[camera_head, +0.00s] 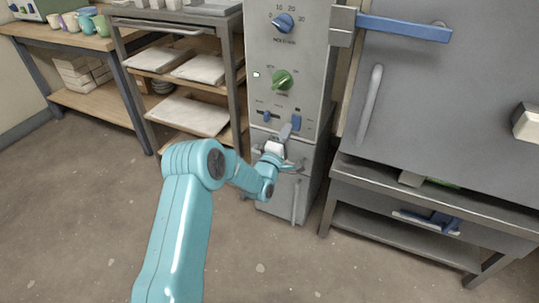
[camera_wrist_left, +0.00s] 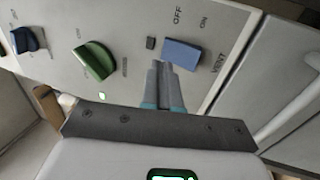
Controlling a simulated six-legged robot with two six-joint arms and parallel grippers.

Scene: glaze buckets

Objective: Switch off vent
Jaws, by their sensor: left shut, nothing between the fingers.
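The vent switch is a blue block (camera_wrist_left: 181,54) on the grey control panel, with OFF, ON and VENT lettering around it in the left wrist view. In the head view it appears as a small blue switch (camera_head: 297,121) at the panel's lower right. My left gripper (camera_head: 287,130) is shut and empty, just below and left of the switch in the head view. In the left wrist view its closed fingertips (camera_wrist_left: 161,66) lie close beside the switch's edge. I cannot tell whether they touch. The switch's setting is unclear. My right gripper is out of view.
The panel also carries a green knob (camera_head: 282,80), a blue knob (camera_head: 283,22) and a small blue slider (camera_head: 266,117). A grey cabinet door (camera_head: 430,105) with handles stands at right. A shelf rack (camera_head: 190,115) stands at left. Open floor lies in front.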

